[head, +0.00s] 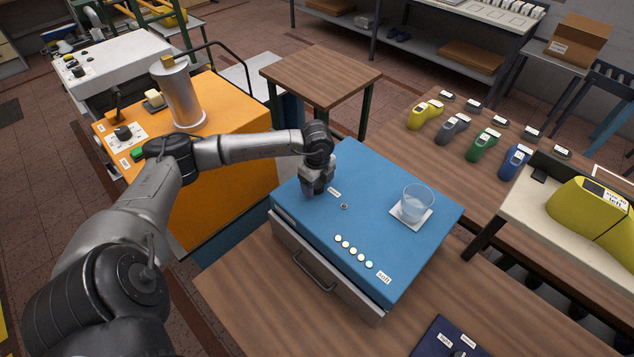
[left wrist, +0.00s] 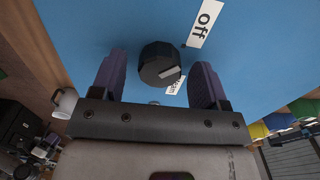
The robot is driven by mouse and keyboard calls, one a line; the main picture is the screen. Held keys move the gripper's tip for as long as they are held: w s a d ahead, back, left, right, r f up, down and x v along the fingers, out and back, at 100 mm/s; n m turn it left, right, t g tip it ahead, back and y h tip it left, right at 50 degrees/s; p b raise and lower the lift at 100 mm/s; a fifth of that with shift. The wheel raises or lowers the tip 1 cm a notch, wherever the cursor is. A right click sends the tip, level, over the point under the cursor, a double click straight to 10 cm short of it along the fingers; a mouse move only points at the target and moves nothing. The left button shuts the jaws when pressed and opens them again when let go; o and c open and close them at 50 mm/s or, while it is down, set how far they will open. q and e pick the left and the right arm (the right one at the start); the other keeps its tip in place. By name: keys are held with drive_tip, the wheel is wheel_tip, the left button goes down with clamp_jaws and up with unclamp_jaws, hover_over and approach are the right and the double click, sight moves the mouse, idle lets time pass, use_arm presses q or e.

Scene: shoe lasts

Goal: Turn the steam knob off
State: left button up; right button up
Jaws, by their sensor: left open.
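The steam knob (left wrist: 159,63) is a round black knob with a pale pointer bar, on a blue panel in the left wrist view. A white "off" label (left wrist: 205,22) lies above and right of it, and a partly covered "steam" label (left wrist: 175,85) beside it. The pointer bar does not point at "off". My left gripper (left wrist: 160,66) is open, its two purple fingers on either side of the knob, with gaps showing. In the head view my left gripper (head: 318,186) is over the far left part of the blue box (head: 380,215) and hides the knob. My right gripper is out of view.
A glass of water (head: 417,203) stands on a white coaster on the box's right. Several pale buttons (head: 353,250) line its front, above a drawer (head: 318,270). An orange cabinet (head: 225,190) with a metal cylinder (head: 183,95) stands left. Coloured shoe lasts (head: 481,144) stand right.

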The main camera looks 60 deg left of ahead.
use_arm(q)
wheel_tip(320, 180, up, 14)
drive_tip(key=shift+b, duration=0.45)
drive_tip(key=shift+f, duration=0.1)
idle(0.5)
